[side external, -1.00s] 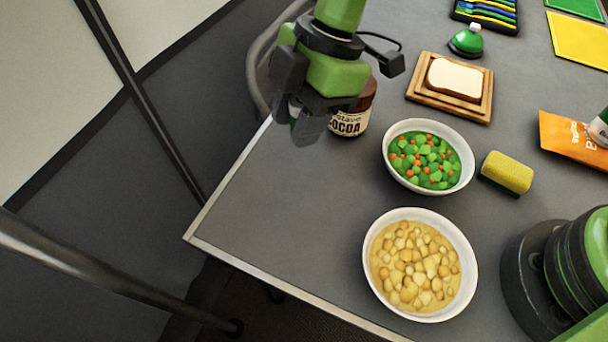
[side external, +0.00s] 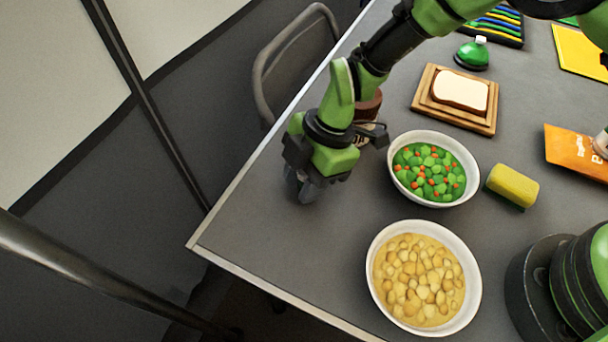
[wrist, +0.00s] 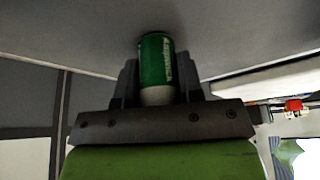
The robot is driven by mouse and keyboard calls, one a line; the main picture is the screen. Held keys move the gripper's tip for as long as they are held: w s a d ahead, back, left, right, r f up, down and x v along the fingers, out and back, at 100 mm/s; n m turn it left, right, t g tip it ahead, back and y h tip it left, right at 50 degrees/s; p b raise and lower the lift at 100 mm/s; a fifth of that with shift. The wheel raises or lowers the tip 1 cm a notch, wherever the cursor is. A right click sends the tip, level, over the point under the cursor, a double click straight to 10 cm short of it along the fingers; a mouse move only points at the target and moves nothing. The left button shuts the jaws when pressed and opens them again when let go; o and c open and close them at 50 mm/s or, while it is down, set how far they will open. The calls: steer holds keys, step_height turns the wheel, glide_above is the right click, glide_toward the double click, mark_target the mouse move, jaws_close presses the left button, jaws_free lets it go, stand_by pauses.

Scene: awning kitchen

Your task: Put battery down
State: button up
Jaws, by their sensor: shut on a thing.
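The battery (wrist: 156,62) is a green cylinder with white lettering and a pale end, seen between the fingers in the wrist view. My gripper (wrist: 158,80) is shut on it. In the side external view my gripper (side external: 308,190) points down, low over the grey table near its left edge. The battery is hidden there by the fingers and wrist. I cannot tell whether the battery touches the table.
A cocoa jar (side external: 366,108) stands behind my gripper, partly hidden. A bowl of peas and carrots (side external: 430,170), a bowl of chickpeas (side external: 420,280) and a yellow sponge (side external: 513,186) are to the right. Bread on a wooden board (side external: 494,124) is farther back. The table's left front corner (side external: 225,235) is clear.

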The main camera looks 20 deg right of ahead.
steer(key=shift+f, duration=0.15)
steer(key=o, duration=1)
steer(key=shift+c, duration=0.2)
steer(key=v, duration=1.2)
steer(key=shift+d, duration=0.1)
